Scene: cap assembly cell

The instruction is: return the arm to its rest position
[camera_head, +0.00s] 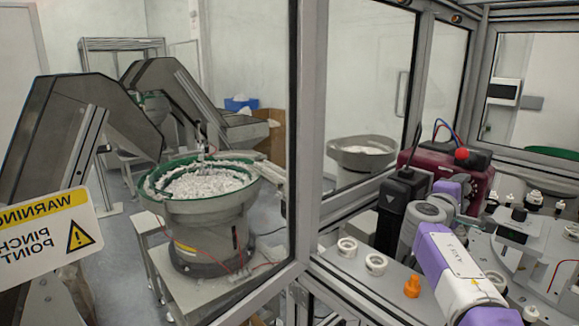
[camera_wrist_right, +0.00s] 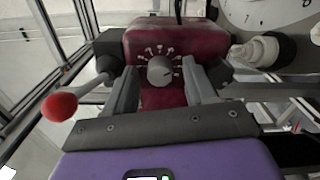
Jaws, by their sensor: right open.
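My right gripper (camera_head: 416,176) is in front of a maroon box (camera_head: 478,182) in the head view, with my purple and white right arm coming in from the lower right. In the right wrist view my gripper (camera_wrist_right: 160,88) is open, with its two grey fingers apart and nothing held between them. The maroon box (camera_wrist_right: 180,40) with a grey numbered dial (camera_wrist_right: 160,70) shows beyond and between the fingers. I cannot tell whether a finger touches it. My left gripper is in neither view.
A red ball knob (camera_wrist_right: 60,106) on a lever stands left of my fingers. White ring parts (camera_head: 347,247) and an orange part (camera_head: 412,287) stand on the bench near my arm. A metal frame post (camera_head: 306,130) rises to the left. A bowl feeder (camera_head: 205,235) stands beyond it.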

